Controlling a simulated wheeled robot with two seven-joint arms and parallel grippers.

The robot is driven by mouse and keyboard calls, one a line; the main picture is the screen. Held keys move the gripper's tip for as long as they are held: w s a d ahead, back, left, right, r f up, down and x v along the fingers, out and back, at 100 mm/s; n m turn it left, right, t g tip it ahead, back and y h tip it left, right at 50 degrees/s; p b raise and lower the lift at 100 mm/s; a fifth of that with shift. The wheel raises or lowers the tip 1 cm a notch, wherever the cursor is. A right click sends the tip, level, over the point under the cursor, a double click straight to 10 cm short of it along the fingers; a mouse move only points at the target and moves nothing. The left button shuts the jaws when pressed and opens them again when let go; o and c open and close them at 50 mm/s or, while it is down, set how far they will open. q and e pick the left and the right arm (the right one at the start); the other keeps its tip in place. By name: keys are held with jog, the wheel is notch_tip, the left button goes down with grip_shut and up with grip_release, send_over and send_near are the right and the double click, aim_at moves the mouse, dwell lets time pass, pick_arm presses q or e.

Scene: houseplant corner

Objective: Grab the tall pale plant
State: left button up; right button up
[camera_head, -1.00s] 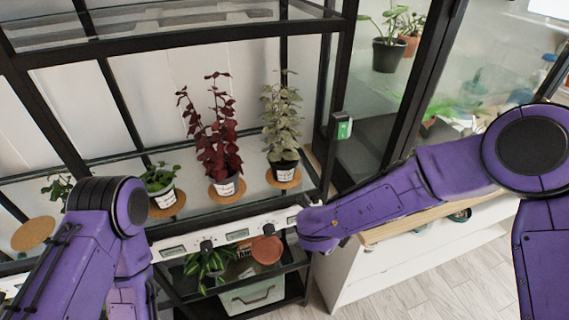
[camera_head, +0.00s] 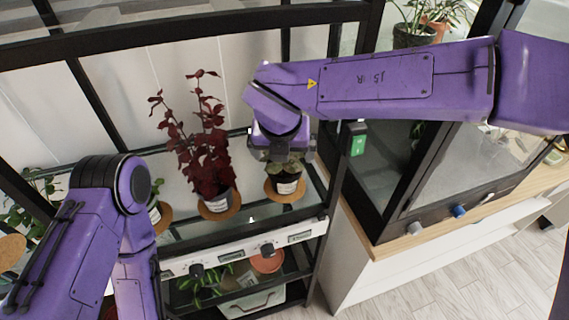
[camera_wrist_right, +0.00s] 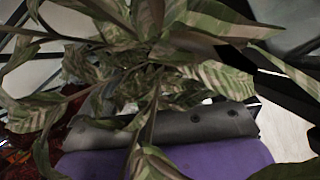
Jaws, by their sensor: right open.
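The tall pale plant stands in a dark pot with a white label (camera_head: 287,187) on a round cork mat (camera_head: 285,196), at the right end of the shelf. Most of its foliage is hidden behind my right arm in the head view; some low leaves show. In the right wrist view its pale striped leaves (camera_wrist_right: 205,75) fill most of the picture, very close. My right gripper (camera_head: 278,152) is open, at the plant's foliage just above the pot. Its fingertips are hard to make out. My left arm is at the left; its gripper is out of view.
A dark red plant (camera_head: 205,155) stands close left of the pale one, with a small green plant (camera_head: 157,190) further left. A black frame post (camera_head: 340,180) is close on the right. A glass-walled cabinet (camera_head: 450,180) stands beyond it.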

aim_at(285, 168)
jog(key=x, duration=0.3)
jog(key=p+x, duration=0.1)
jog(key=x, duration=0.2)
jog(key=p+x, duration=0.1)
jog(key=x, duration=0.2)
jog(key=shift+s+d+f, duration=0.1)
jog(key=shift+s+f, duration=0.05)
jog(key=shift+s, duration=0.2)
jog(key=shift+f, duration=0.3)
jog(key=c, duration=0.8)
